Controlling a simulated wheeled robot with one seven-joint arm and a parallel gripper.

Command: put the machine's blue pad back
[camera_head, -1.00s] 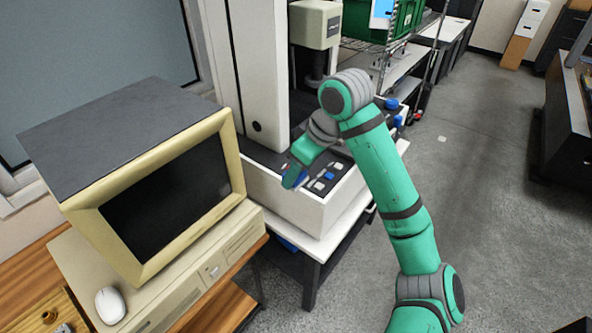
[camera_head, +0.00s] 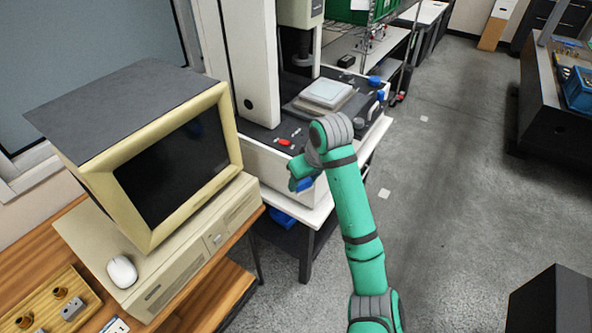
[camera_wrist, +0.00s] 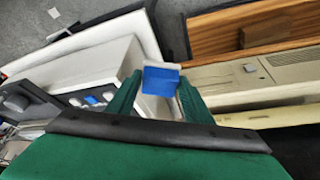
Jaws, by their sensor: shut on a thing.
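The blue pad (camera_wrist: 160,82) shows between my fingers in the wrist view, a small blue block with a pale edge. My gripper (camera_wrist: 158,88) is shut on it. In the head view my gripper (camera_head: 301,174) hangs at the front corner of the white machine (camera_head: 268,172), with the blue pad (camera_head: 304,184) at its tip. The pad looks clear of the machine's panel, but the exact gap cannot be told. The machine's dark top carries a red part (camera_head: 284,142); my arm hides part of the front panel. The wrist view shows pale and blue keys (camera_wrist: 92,100) on the machine.
A beige computer monitor (camera_head: 170,165) on its case (camera_head: 190,255) stands close left of my gripper. A white mouse (camera_head: 122,271) lies on the case. A blue item (camera_head: 283,218) is under the machine. Open floor (camera_head: 450,190) lies to the right.

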